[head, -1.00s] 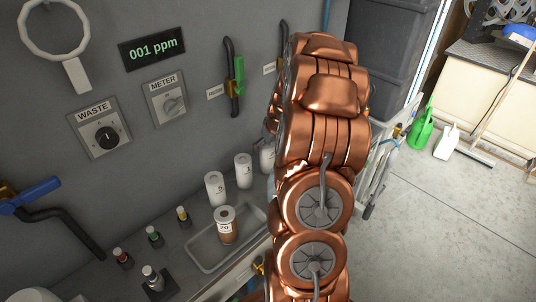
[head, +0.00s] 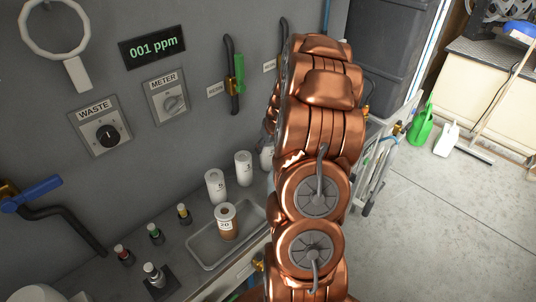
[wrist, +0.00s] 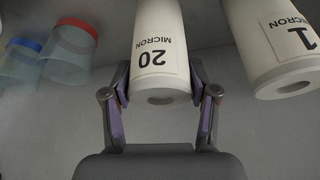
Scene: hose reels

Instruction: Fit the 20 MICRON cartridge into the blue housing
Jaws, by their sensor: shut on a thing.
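In the wrist view my gripper (wrist: 159,86) is shut on the white 20 MICRON cartridge (wrist: 160,30). One finger lies on each side, near the cartridge end with the round hole. The blue housing is likely the clear cup with a blue rim (wrist: 24,44) at the far left, apart from the cartridge. A similar cup with a red rim (wrist: 76,27) is beside it. In the head view my copper arm hides the gripper and the held cartridge. A brown, stained cartridge (head: 227,229) marked 20 stands in the grey tray (head: 206,264).
A white 1 MICRON cartridge (wrist: 275,45) stands close right of the held one. The head view shows white cartridges marked 5 (head: 215,186) and 1 (head: 243,168) behind the tray. Small coloured-top bottles (head: 155,234) stand left of the tray. The wall carries valves and dials.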

